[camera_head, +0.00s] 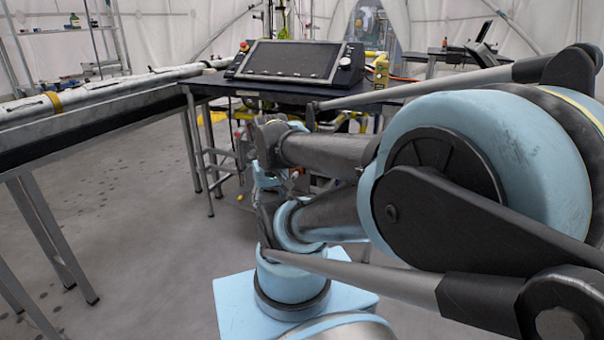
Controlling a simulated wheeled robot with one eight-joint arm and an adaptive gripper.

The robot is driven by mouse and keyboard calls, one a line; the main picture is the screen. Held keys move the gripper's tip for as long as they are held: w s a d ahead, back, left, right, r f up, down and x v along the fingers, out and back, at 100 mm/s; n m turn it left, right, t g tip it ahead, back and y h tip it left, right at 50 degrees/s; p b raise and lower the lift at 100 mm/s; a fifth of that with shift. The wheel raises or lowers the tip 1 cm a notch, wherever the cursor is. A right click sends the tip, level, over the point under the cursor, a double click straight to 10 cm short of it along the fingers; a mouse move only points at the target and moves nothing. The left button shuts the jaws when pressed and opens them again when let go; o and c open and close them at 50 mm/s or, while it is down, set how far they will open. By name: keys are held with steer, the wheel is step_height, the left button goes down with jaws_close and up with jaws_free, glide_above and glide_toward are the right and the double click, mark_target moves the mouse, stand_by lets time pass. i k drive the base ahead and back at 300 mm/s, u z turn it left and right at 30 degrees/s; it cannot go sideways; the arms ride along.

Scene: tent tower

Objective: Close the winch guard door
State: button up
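I cannot make out a winch guard door in the head view. My arm covers much of the middle and right. Some machinery with yellow tubing (345,121) shows partly behind it, under the dark table. I cannot tell whether this is the winch. A dark jointed part of my arm, which may be my gripper (268,135), is in front of the table. Its fingers cannot be made out clearly, and I see nothing held.
A dark table (222,84) carries a console with a wide screen (290,60). A long bench (95,118) with a pale pole (110,88) on it runs along the left. Grey floor (135,230) between bench and arm is clear. White tent walls stand behind.

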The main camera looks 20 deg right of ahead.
mark_target(249, 180)
steer(key=z, duration=0.3)
steer(key=k, duration=1.25)
steer(key=u, duration=0.55)
steer(key=i, duration=2.25)
steer(key=z, duration=0.5)
